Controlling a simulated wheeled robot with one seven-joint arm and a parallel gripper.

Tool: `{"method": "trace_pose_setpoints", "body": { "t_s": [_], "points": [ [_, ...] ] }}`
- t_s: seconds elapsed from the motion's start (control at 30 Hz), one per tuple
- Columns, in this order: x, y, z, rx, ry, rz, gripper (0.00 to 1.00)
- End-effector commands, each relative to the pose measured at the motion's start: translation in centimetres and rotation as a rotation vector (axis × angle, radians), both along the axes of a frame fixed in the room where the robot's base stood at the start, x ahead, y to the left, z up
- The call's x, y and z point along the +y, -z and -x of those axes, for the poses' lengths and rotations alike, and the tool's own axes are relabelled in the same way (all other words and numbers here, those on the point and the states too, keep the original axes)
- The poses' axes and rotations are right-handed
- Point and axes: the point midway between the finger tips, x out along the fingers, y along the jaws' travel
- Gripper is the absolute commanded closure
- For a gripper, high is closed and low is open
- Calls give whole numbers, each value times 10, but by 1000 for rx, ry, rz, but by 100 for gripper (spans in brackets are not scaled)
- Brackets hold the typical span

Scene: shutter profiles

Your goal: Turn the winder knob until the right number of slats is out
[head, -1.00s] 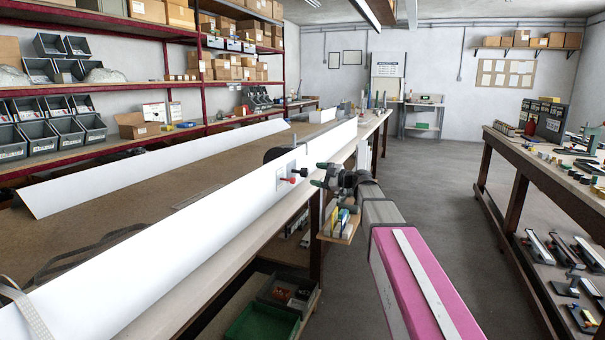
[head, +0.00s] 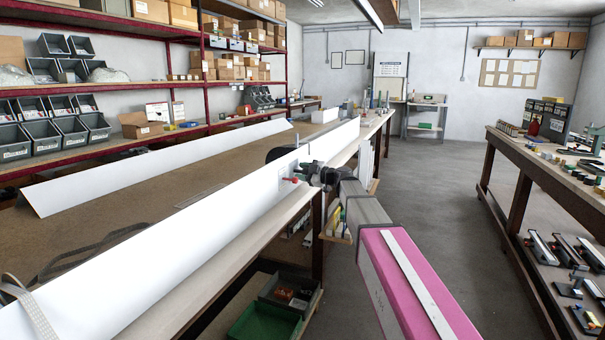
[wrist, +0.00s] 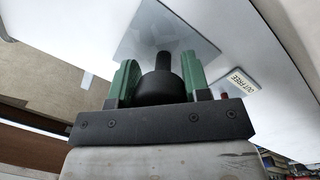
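The black winder knob (wrist: 160,88) sits between the two green fingers of my gripper (wrist: 160,80) in the wrist view. Its narrow stem points toward a pale grey plate (wrist: 150,35) on the white profile. The fingers stand on both sides of the knob; whether they touch it is unclear. In the head view my gripper (head: 312,174) is at the front of the long white profile (head: 200,232) and hides the knob. A red knob (head: 292,180) shows just left of it. A small label (wrist: 236,80), partly readable as "OUT FREE", is right of the knob. No separate slats can be made out.
The white profile runs along a brown workbench (head: 130,215), with another white strip (head: 150,165) behind it. A green bin (head: 263,320) stands below the bench. A second bench (head: 548,160) with tools is at the right. The floor aisle (head: 430,200) between is clear.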

Motion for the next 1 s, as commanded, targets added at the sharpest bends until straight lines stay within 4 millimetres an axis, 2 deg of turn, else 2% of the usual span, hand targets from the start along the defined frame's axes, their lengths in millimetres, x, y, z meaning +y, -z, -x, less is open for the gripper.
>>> {"method": "trace_pose_setpoints", "body": {
  "t_s": [0.47, 0.67, 1.0],
  "points": [
    [0, 1, 1, 55, -2, -19, 80],
    [0, 1, 1, 174, -2, -62, 80],
    [0, 1, 1, 469, -2, -168, 80]
  ]
}}
